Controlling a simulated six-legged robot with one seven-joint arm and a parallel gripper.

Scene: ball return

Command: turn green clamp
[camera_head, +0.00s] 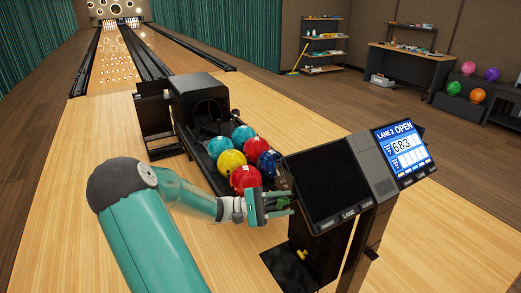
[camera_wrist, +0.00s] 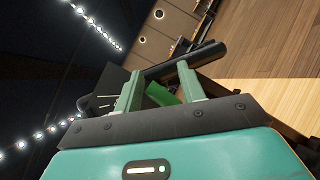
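The green clamp (camera_wrist: 162,95) shows in the wrist view as a small tilted green piece between my two fingers, below a black bar (camera_wrist: 185,61). My gripper (camera_wrist: 160,80) has its fingers apart on either side of the clamp, and firm contact on both sides is not visible. In the head view my gripper (camera_head: 284,204) reaches to the left side of the black screen console (camera_head: 325,180). The clamp is small there and mostly hidden by the fingers.
A ball rack holds several coloured balls, including a red ball (camera_head: 245,179) just behind my gripper. A lit score screen (camera_head: 403,150) stands right of the console. The lane floor in front is clear. A black ball-return housing (camera_head: 199,100) stands behind the balls.

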